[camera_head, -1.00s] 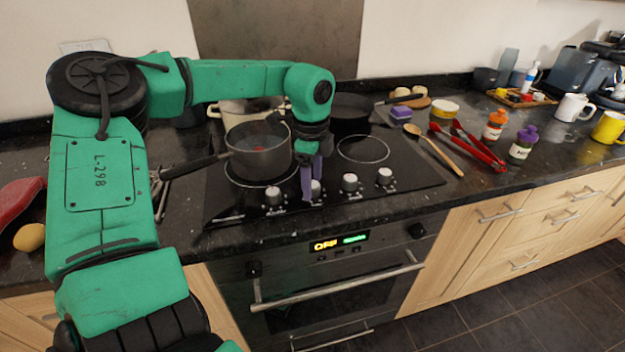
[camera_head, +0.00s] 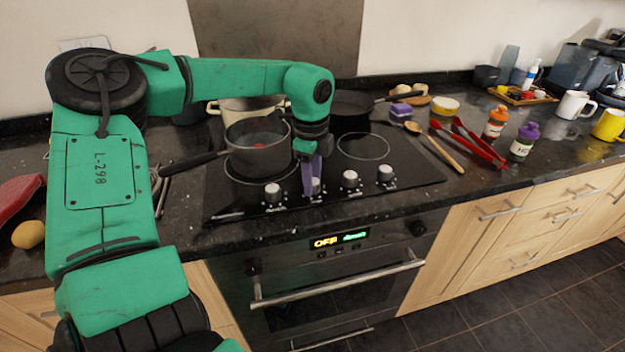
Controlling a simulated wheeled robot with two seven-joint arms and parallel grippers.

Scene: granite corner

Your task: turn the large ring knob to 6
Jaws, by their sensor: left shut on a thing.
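The hob (camera_head: 408,175) has a row of several silver knobs along its front edge. My left gripper (camera_head: 312,187) comes down from above with its purple fingers shut on one of them, the second knob (camera_head: 316,186) from the left. The fingers cover part of that knob, and its pointer and numbers are too small to read. The leftmost knob (camera_head: 272,193), the third knob (camera_head: 349,179) and the rightmost knob (camera_head: 385,173) stand free. Which knob serves the large ring I cannot tell. My right gripper is not in view.
A saucepan (camera_head: 258,155) stands on the left of the hob, close beside my left gripper, its handle pointing left. A dark frying pan (camera_head: 350,104) and a pale pot (camera_head: 222,107) stand behind. A wooden spoon (camera_head: 440,150) and red tongs (camera_head: 478,145) lie to the right.

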